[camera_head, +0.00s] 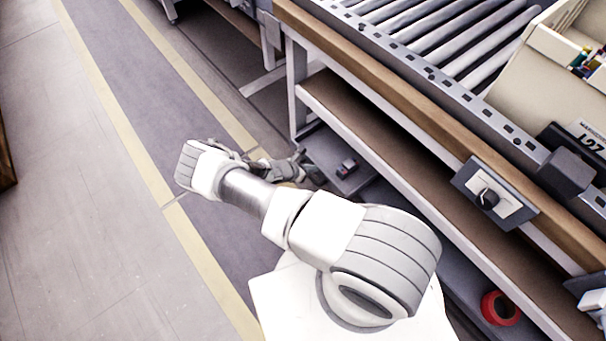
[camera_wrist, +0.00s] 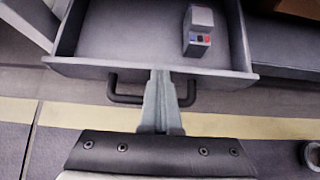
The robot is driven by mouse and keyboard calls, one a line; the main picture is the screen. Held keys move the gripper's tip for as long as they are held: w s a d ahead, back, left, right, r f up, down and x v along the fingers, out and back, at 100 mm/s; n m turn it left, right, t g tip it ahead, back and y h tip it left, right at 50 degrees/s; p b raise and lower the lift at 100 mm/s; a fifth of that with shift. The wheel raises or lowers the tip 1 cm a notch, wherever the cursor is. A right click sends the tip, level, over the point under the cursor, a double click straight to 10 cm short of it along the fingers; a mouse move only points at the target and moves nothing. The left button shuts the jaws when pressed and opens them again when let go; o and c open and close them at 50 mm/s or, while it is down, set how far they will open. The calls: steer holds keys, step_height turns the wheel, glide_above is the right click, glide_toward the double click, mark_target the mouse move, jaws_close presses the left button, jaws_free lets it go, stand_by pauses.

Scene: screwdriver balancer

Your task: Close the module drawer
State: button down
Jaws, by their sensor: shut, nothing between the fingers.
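The module drawer stands open in the wrist view, its grey front edge (camera_wrist: 90,68) facing my gripper. A black bar handle (camera_wrist: 124,98) runs along its front. A small grey module (camera_wrist: 200,32) with red and blue marks sits inside, right of centre. My gripper (camera_wrist: 160,76) is shut and empty, its fingers in front of the middle of the drawer front. The fingers cover the middle of the handle; I cannot tell whether they touch it. In the head view, the drawer (camera_head: 322,148) shows low under the workbench, with my gripper (camera_head: 316,176) beside it, partly hidden by my arm.
The workbench has a wooden edge (camera_head: 400,98), a roller conveyor (camera_head: 452,40) on top and a brown lower shelf (camera_head: 390,125). A control knob (camera_head: 487,199) sticks out from its front. A red ring (camera_head: 500,308) lies low at right.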

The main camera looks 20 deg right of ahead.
steer(key=b, duration=0.1)
glide_above(329, 166)
steer(key=shift+s+a+f, duration=0.1)
steer(key=shift+s+a, duration=0.1)
steer(key=shift+s, duration=0.15)
steer(key=shift+w+d, duration=0.25)
steer(key=shift+d, duration=0.3)
steer(key=shift+w+d, duration=0.1)
steer(key=shift+d, duration=0.1)
steer(key=shift+r, duration=0.2)
steer(key=shift+a+f, duration=0.1)
steer(key=shift+a, duration=0.4)
steer(key=shift+s+a+b, duration=0.15)
steer(key=shift+s+a, duration=0.1)
steer(key=shift+a, duration=0.4)
steer(key=shift+s+a+b, duration=0.15)
steer(key=shift+s+a, duration=0.1)
steer(key=shift+a, duration=0.35)
steer(key=p+v, duration=0.4)
steer(key=v, duration=0.6)
steer(key=shift+s+a, duration=0.2)
steer(key=shift+a, duration=0.15)
